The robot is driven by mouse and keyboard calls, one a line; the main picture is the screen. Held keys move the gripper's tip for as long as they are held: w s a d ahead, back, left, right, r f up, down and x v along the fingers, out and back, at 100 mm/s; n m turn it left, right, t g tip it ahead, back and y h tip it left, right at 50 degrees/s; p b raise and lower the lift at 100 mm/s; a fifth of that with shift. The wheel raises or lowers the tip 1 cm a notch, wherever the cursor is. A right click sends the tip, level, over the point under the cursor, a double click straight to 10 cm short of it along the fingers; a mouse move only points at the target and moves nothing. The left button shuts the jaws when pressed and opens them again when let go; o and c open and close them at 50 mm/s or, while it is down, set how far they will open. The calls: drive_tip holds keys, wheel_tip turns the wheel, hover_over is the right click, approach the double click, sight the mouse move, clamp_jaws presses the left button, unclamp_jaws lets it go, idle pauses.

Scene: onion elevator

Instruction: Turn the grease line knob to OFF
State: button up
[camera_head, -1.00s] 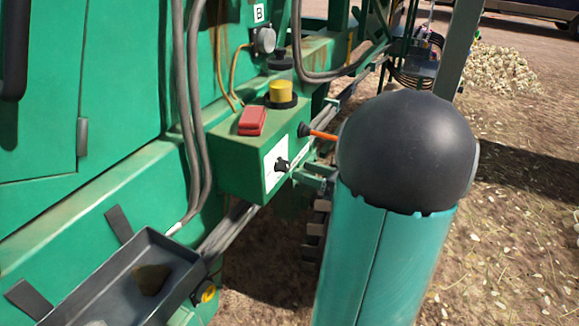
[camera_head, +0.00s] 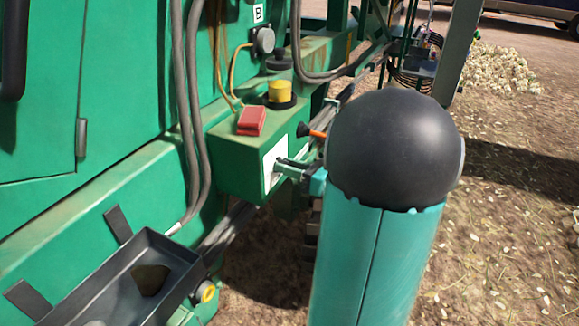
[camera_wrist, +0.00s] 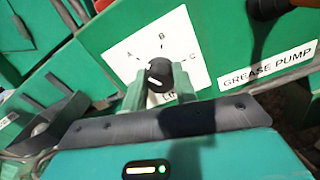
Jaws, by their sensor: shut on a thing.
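The knob (camera_wrist: 159,75) is small, round and black, on a white plate (camera_wrist: 120,52) marked A, B and C. A pale mark shows on its lower left side; I cannot tell for sure which way it points. Lettering below the knob is mostly hidden, and no OFF mark is visible. My gripper (camera_wrist: 160,84) is shut on the knob, one finger on each side. In the head view my gripper (camera_head: 284,166) reaches the white plate (camera_head: 273,166) on the front of the green box (camera_head: 235,165), and it largely hides the knob.
A red switch cover (camera_head: 251,121) and a yellow button (camera_head: 280,91) sit on top of the box. An orange-stemmed lever (camera_head: 317,134) juts out close to my arm. A GREASE PUMP label (camera_wrist: 267,66) is right of the plate. A black tray (camera_head: 185,260) is at lower left.

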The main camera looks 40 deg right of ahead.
drive_tip(key=shift+n, duration=0.4)
drive_tip(key=n, duration=1.1)
drive_tip(key=shift+s+a+f, duration=0.1)
drive_tip(key=shift+a, duration=0.05)
idle(0.5)
drive_tip(key=o, duration=1)
drive_tip(key=v, duration=1.3)
drive_tip(key=shift+s, duration=0.4)
